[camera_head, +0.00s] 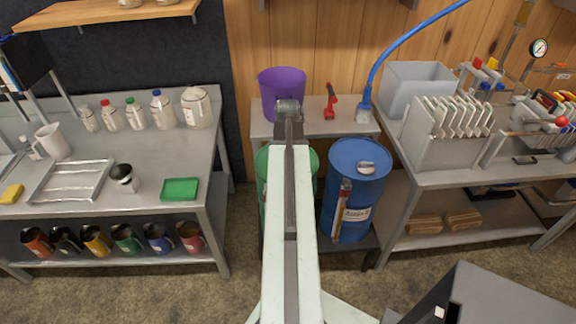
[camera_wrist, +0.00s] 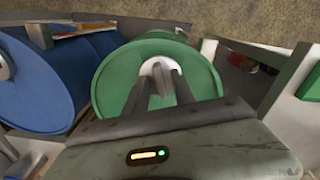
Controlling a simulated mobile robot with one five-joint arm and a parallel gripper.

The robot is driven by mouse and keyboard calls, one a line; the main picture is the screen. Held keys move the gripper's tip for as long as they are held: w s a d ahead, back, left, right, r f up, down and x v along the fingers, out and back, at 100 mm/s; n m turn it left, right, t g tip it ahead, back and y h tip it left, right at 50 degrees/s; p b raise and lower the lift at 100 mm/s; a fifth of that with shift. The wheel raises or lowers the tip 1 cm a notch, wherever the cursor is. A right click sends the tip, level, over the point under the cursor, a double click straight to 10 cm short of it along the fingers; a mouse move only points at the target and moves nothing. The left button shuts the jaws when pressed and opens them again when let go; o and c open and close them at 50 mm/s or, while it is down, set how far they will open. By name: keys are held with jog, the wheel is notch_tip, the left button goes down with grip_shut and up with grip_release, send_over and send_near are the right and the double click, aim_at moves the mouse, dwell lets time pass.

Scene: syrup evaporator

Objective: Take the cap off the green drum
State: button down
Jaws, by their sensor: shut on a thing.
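The green drum (camera_wrist: 118,80) fills the middle of the wrist view, its round lid facing the camera. A pale grey-white cap (camera_wrist: 157,66) sits near the middle of the lid. My gripper (camera_wrist: 161,77) is shut on the cap, one finger on each side, and the fingers hide part of it. Whether the cap is still seated or slightly raised, I cannot tell. In the head view my arm hides most of the green drum (camera_head: 314,166); only slivers show on either side, and the cap and fingers are hidden.
A blue drum (camera_head: 352,190) with its own pale cap stands close on the right. Behind, a shelf holds a purple bucket (camera_head: 282,92), a red tool (camera_head: 329,103) and a blue hose (camera_head: 374,72). Benches flank both sides; a grey box (camera_head: 495,300) is at front right.

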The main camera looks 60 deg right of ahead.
jog(key=shift+r+p, duration=0.35)
jog(key=shift+p, duration=0.7)
notch_tip(320, 180, up, 3)
jog(key=shift+w+f+p, duration=0.1)
jog(key=shift+f+p, duration=0.1)
jog(key=shift+p, duration=1.05)
jog(key=shift+w, duration=0.1)
